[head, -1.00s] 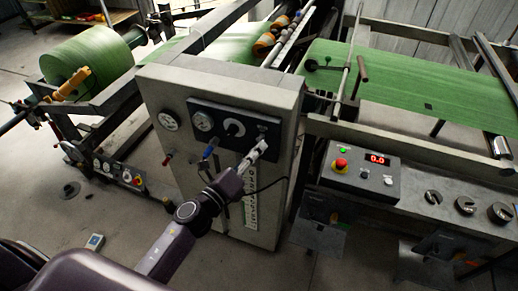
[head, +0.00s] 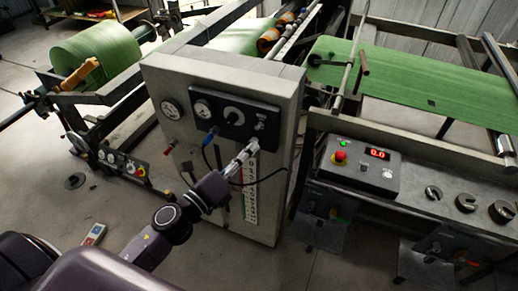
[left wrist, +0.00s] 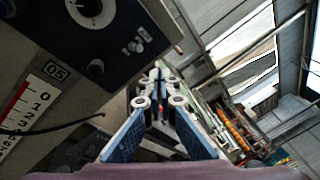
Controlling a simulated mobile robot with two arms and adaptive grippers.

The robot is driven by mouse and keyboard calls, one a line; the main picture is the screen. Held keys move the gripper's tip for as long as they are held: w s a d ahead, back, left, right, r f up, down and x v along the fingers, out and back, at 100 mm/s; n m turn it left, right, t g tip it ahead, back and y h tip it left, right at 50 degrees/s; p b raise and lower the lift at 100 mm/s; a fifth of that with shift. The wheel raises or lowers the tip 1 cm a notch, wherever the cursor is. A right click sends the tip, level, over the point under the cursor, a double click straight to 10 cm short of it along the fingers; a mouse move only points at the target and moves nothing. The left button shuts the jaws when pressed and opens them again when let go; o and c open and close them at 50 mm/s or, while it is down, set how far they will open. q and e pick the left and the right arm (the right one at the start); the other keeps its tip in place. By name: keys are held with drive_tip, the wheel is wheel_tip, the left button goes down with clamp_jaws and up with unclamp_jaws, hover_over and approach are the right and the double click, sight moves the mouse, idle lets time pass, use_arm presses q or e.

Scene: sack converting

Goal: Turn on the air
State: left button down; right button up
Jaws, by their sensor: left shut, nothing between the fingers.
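A grey control cabinet (head: 270,205) stands in the middle of the head view. Its dark panel (head: 222,124) carries a gauge, a round dial (head: 234,116) and a small switch group (head: 260,124) at the right end. My left gripper (head: 254,145) is shut and empty, just below the panel's right end in the picture. In the left wrist view its closed fingers (left wrist: 158,78) point past the panel's edge; the switch group (left wrist: 134,46) is up and left of them, apart. My right gripper is not in view.
A black cable (head: 262,183) loops across the cabinet front, near my gripper. A control box (head: 359,165) with a red button and a "0.0" display stands right of the cabinet. A green roll (head: 95,58) and machine frames are behind.

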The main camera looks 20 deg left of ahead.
use_arm(q)
drive_tip(key=shift+s+a+r, duration=0.25)
drive_tip(key=shift+s+r, duration=0.3)
drive_tip(key=shift+s, duration=0.3)
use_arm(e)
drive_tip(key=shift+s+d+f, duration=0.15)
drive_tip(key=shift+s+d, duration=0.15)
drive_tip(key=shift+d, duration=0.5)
